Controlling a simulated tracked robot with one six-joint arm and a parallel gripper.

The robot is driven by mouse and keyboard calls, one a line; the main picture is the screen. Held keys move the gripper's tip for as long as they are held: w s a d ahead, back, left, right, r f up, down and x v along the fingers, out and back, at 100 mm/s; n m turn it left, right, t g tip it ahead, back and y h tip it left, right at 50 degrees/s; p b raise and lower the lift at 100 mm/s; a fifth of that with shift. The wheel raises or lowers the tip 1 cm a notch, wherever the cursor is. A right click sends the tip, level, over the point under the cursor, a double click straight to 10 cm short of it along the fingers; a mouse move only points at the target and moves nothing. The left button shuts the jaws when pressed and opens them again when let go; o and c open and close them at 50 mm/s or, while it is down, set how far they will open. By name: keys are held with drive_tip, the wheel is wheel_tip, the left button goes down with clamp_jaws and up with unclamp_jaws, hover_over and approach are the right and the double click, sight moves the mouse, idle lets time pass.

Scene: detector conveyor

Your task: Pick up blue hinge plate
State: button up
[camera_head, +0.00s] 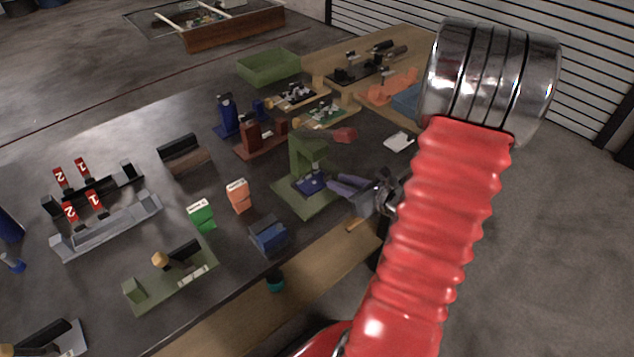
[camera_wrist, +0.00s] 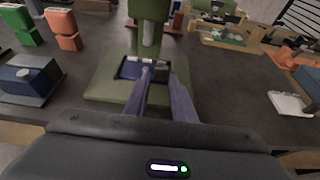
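The blue hinge plate (camera_head: 309,184) lies on the base of a green fixture (camera_head: 318,203), under its overhanging upright. It also shows in the wrist view (camera_wrist: 131,69), dark blue with pale metal bits along its far edge. My gripper (camera_head: 331,181) reaches in from the right in the head view, with bluish-grey fingers low beside the plate. In the wrist view my gripper (camera_wrist: 161,74) has a gap between its fingers. The left finger overlaps the plate's right part, and the right finger is beyond its right edge. Whether they touch it is unclear.
The green upright (camera_wrist: 148,32) stands close behind the plate. A dark blue block on a grey base (camera_head: 268,236) and orange (camera_head: 239,195) and green (camera_head: 201,215) blocks stand left. A white piece (camera_head: 399,142) lies right. Red and blue fixtures stand behind.

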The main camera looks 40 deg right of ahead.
sight(314, 179)
drive_tip(key=x, duration=0.4)
idle(0.5)
clamp_jaws()
